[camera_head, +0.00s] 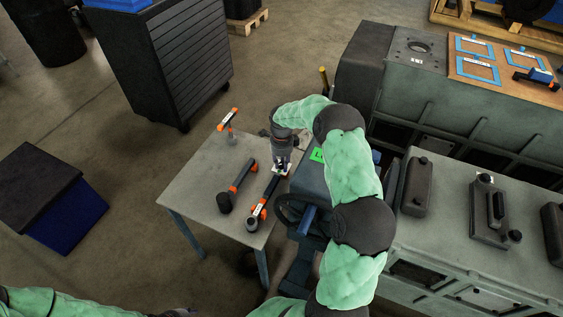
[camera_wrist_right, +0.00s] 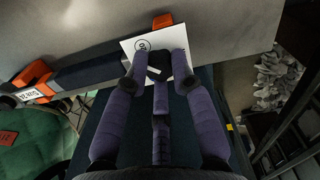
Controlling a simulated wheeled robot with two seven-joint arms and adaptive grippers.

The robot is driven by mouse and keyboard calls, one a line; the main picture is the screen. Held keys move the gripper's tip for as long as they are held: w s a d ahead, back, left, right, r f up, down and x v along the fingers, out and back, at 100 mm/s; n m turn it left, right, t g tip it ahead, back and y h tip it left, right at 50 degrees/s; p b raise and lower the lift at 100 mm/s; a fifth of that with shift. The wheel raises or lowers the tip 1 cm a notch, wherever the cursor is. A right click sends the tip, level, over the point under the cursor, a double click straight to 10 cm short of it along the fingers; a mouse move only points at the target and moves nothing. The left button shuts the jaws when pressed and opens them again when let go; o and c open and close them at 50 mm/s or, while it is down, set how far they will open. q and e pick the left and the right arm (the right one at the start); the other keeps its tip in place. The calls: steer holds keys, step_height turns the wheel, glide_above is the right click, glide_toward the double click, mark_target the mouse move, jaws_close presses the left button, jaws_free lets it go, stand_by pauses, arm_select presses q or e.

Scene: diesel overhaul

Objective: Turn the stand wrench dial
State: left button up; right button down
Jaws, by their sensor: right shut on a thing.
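A dark torque wrench with orange parts (camera_head: 265,197) lies on the grey table (camera_head: 198,168), close to its right edge. The same wrench (camera_wrist_right: 92,72) crosses the upper left of the wrist view, with a white label near its left orange part. A white card (camera_wrist_right: 134,46) with dark marks lies beside it. My right gripper (camera_head: 281,167) is at the wrench's far end. In the wrist view my right gripper (camera_wrist_right: 157,66) has its fingers closed around a small dark knob (camera_wrist_right: 156,60), the dial, in front of the card. The fingers partly hide it.
A second dark wrench with orange parts (camera_head: 237,184) lies to the left, and an orange-and-white tool (camera_head: 228,122) is at the far left edge of the table. A dark valve-like wheel (camera_head: 301,216) is right of the table. Green engine blocks (camera_head: 455,225) stand farther right.

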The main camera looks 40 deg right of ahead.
mark_target(282, 164)
steer(key=shift+m, duration=1.6)
steer(key=c, duration=1)
jaws_free()
steer(key=shift+c, duration=0.2)
steer(key=shift+r, duration=0.1)
step_height(282, 164, up, 12)
